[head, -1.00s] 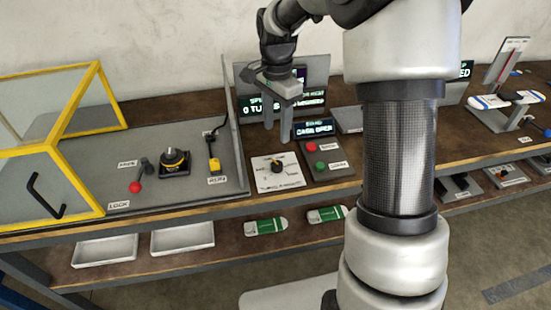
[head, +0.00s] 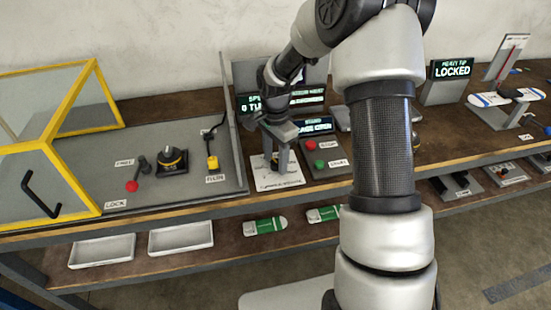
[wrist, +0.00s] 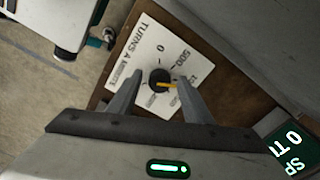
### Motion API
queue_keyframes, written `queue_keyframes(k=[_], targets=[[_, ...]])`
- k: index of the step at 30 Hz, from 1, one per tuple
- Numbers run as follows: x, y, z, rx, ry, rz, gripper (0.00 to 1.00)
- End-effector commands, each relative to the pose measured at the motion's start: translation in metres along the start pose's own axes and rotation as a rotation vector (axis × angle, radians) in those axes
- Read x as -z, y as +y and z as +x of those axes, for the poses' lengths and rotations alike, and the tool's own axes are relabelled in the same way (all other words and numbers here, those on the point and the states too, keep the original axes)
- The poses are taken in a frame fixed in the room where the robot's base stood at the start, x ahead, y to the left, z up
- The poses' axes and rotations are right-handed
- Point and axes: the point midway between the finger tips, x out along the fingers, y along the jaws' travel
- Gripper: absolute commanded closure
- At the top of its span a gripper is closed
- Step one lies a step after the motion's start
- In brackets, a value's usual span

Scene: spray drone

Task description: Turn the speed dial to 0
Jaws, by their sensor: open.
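The speed dial is a black knob with a yellow pointer (wrist: 159,78) on a white plate marked 0, 500 and a partly hidden higher number. In the wrist view the pointer aims right, away from the 0 and toward the side of the higher number. My gripper (wrist: 160,84) is open, with one finger on each side of the knob; I cannot tell whether either touches it. In the head view my gripper (head: 278,164) is low over the white dial plate (head: 288,181) and hides most of the knob.
Right of the plate is a panel with a red button (head: 311,146) and a green button (head: 320,165). Behind stand lit displays; the speed display (head: 258,106) shows a 0.

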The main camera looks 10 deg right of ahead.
Motion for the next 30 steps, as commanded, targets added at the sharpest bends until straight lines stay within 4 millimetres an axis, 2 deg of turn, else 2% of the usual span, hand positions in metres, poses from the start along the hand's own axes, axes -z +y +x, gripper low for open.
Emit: queue_keyframes(k=[2, 9, 20, 30], targets=[[0.0001, 0.0001, -0.0001, 0.0, 0.0, 0.0, 0.56], [0.0001, 0.0001, -0.0002, 0.0, 0.0, 0.0, 0.96], [0.0005, 0.0003, -0.0007, 0.0, 0.001, -0.058, 0.96], [0.0003, 0.0005, -0.0011, 0.0, 0.001, -0.307, 0.96]])
